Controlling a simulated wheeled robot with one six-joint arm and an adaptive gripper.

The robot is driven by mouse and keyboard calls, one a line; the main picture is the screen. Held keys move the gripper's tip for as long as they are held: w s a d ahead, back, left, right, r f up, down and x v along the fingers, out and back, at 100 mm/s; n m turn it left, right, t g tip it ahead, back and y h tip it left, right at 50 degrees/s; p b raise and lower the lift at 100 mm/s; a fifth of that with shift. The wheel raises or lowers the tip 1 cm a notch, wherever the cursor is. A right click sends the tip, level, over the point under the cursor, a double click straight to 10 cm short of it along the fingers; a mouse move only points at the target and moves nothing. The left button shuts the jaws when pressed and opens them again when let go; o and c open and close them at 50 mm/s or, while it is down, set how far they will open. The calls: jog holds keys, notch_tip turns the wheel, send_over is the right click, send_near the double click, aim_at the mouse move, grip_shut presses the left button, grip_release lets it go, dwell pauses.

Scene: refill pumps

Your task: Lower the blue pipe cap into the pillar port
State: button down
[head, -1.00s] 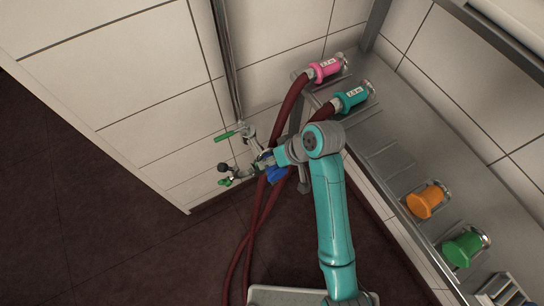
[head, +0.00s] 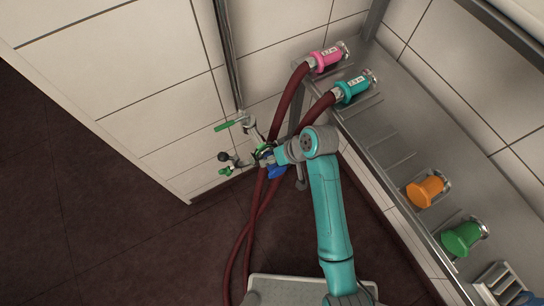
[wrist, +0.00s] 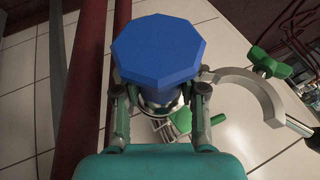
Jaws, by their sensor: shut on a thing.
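The blue pipe cap (wrist: 160,48) is a faceted, bright blue piece, held between the two fingers of my gripper (wrist: 160,98) in the wrist view. A shiny metal part shows just under it. In the head view the cap (head: 277,172) is partly hidden behind my gripper (head: 266,155), beside the metal fittings with green handles (head: 229,125). I cannot make out the pillar port's opening, nor whether the cap touches it. An open C-shaped clamp (wrist: 262,88) with a green wing nut is right of the cap in the wrist view.
Dark red hoses (head: 252,235) hang close to my gripper, one running along its left side in the wrist view. Pink (head: 326,58) and teal (head: 352,90) couplings rest on the shelf. Orange (head: 425,190) and green (head: 463,238) caps sit further right.

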jog(key=shift+f, duration=0.2)
dwell(0.6)
jog(key=c, duration=0.6)
grip_release()
jog(key=v, duration=1.2)
jog(key=shift+s+f, duration=0.1)
